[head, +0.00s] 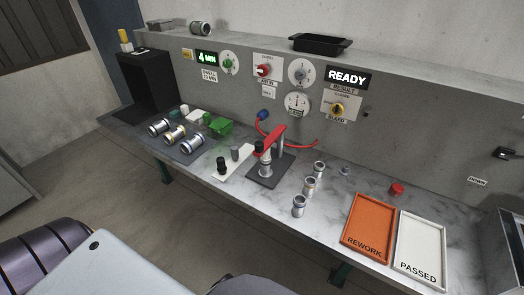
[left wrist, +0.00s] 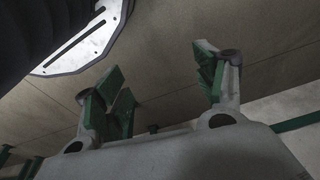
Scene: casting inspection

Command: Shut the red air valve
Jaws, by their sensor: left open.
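My right gripper is in neither view.
Below, the bench holds a red-armed press (head: 270,141), metal castings (head: 310,186), an orange tray (head: 369,226) and a white tray (head: 421,246). A red hose (head: 300,145) hangs near the press.

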